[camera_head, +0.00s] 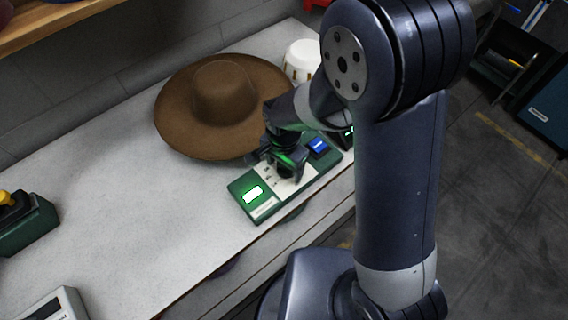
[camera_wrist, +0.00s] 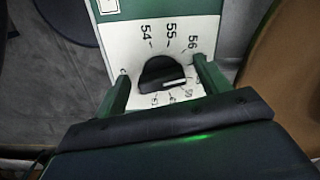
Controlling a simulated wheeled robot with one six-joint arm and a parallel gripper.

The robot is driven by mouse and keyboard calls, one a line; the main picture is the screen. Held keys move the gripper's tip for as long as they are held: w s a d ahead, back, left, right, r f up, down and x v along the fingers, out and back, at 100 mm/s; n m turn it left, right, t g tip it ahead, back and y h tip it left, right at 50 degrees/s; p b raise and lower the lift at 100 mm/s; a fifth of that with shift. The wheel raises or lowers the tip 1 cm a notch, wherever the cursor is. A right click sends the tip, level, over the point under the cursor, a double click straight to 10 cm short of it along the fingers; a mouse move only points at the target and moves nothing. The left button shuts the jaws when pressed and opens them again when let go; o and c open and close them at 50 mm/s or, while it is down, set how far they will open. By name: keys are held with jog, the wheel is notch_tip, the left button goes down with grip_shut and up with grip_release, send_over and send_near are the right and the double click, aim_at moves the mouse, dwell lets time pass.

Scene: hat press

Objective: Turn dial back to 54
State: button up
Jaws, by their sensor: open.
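The dial is a black knob (camera_wrist: 160,72) on a white plate in the wrist view. Numbers 54, 55 and 56 show above it, with more, partly covered, below. Its white mark points right, past 56, toward where my right finger covers the plate; the exact number cannot be read. My gripper (camera_wrist: 164,85) is open, with one green-lit finger on each side of the knob; whether they touch it is unclear.
A brown wide-brimmed hat (camera_head: 222,95) lies behind the box on the pale worktop (camera_head: 120,190). A green box with a yellow button (camera_head: 22,222) stands far left. The worktop's middle is clear.

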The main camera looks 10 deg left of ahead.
jog(key=shift+c, duration=0.2)
jog(key=c, duration=0.9)
jog(key=shift+c, duration=0.2)
jog(key=n+b, duration=0.2)
jog(key=n, duration=0.1)
jog(key=shift+d+f+n, duration=0.1)
jog(key=shift+n, duration=0.3)
jog(key=n+b, duration=0.2)
jog(key=n, duration=0.3)
jog(key=shift+d, duration=0.2)
jog(key=n+b, duration=0.1)
jog(key=n, duration=0.4)
jog(key=shift+d, duration=0.15)
jog(key=shift+w+n+b, duration=0.2)
jog(key=shift+n+b, duration=0.2)
jog(key=shift+n, duration=1.8)
